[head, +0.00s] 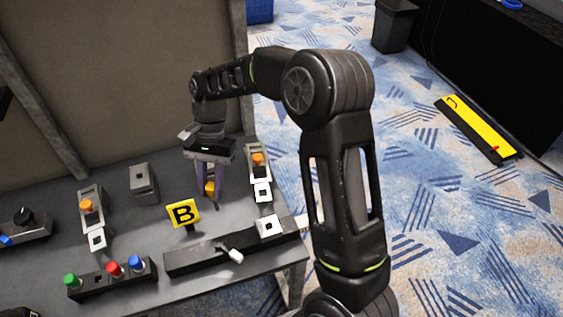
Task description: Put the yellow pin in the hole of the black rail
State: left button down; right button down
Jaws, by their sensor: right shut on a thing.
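My right gripper (207,190) points down above the middle of the grey table, behind the yellow sign. It is shut on the yellow pin (210,187), whose yellow-orange part shows between the purple-grey fingers; its lower end is hard to make out. The black rail (121,287) lies at the front left of the table. It carries a green, a red and a blue pin, and a dark hole (98,279) shows between the green and red ones. The gripper is well behind and to the right of the rail. My left gripper is not in view.
A yellow "B" sign (183,213) stands between gripper and rail. A long dark block (190,263) with a white-tipped lever lies to the rail's right. Grey units with orange knobs stand left (88,206) and right (257,160). A grey panel (120,70) rises behind the table.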

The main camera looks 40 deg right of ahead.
jog(key=shift+w+d, duration=0.1)
jog(key=shift+d, duration=0.1)
jog(key=shift+a+r, duration=0.2)
jog(key=shift+a, duration=0.15)
jog(key=shift+s+d, duration=0.2)
jog(key=s+d+r+m+t+y+b, duration=0.1)
jog(key=s+d+r+m+t, duration=0.1)
jog(key=s+d+m, duration=0.3)
jog(key=s+d, duration=0.3)
jog(key=s, duration=0.2)
jog(key=shift+s+d, duration=0.25)
jog(key=shift+s, duration=0.05)
jog(key=shift+b, duration=0.35)
notch_tip(320, 180, down, 5)
jog(key=b, duration=0.4)
jog(key=shift+r+b, duration=0.15)
jog(key=shift+b, duration=0.15)
